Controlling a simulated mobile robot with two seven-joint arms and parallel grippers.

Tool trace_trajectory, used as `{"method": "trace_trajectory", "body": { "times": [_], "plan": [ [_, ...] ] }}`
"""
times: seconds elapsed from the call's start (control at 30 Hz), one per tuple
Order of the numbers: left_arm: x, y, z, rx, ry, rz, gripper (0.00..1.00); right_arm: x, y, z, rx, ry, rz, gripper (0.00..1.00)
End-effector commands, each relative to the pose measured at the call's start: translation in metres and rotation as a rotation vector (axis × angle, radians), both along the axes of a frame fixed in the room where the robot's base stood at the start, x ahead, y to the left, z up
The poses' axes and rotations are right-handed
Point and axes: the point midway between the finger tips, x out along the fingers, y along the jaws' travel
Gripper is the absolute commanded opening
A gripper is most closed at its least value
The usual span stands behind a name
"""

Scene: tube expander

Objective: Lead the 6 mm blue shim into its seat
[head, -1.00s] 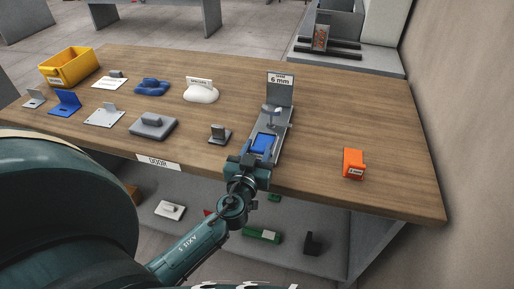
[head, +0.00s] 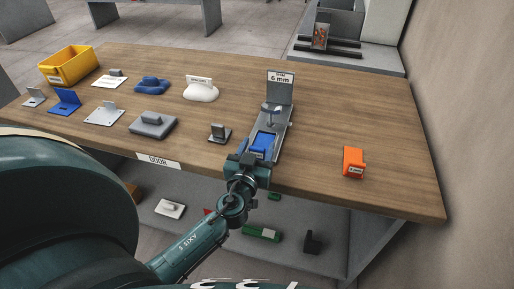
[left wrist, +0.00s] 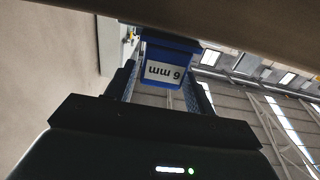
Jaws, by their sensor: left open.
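The blue shim (head: 262,144) sits at the near end of the grey metal fixture (head: 283,128), which has an upright plate marked 6 mm (head: 280,87) at its far end. A clamp-like part (head: 272,110) stands on the fixture between the shim and the plate. My left gripper (head: 252,160) is at the near side of the shim, at the table's front edge. In the left wrist view the shim (left wrist: 168,62) shows its 6 mm label upside down, between the two open fingers (left wrist: 162,92). I cannot tell whether a finger touches it. My right gripper is not in view.
An orange block (head: 353,162) stands to the right on the table (head: 390,125). A small grey-green stand (head: 219,133) is close left of the fixture. Several brackets, a white mound (head: 201,91) and a yellow bin (head: 69,67) fill the left side.

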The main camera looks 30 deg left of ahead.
Motion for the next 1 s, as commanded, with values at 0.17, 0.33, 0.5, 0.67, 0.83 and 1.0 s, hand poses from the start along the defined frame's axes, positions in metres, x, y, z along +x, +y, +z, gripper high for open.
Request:
{"method": "trace_trajectory", "body": {
  "times": [0.17,0.33,0.5,0.67,0.83,1.0],
  "plan": [
    [-0.003,-0.001,-0.001,0.000,0.001,0.000,0.54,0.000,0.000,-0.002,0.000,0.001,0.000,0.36],
    [-0.008,-0.002,-0.001,-0.001,0.000,0.000,0.54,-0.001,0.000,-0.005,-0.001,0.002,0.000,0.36],
    [-0.013,-0.004,-0.001,-0.001,0.001,0.000,0.54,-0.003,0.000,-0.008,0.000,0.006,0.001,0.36],
    [-0.017,-0.005,-0.001,-0.001,0.000,0.000,0.54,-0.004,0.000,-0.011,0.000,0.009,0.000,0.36],
    [-0.022,-0.007,-0.001,-0.001,0.001,0.000,0.54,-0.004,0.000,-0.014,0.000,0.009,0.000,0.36],
    [-0.027,-0.008,-0.001,0.000,0.000,0.000,0.54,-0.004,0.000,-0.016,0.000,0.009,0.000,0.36]
  ]
}}
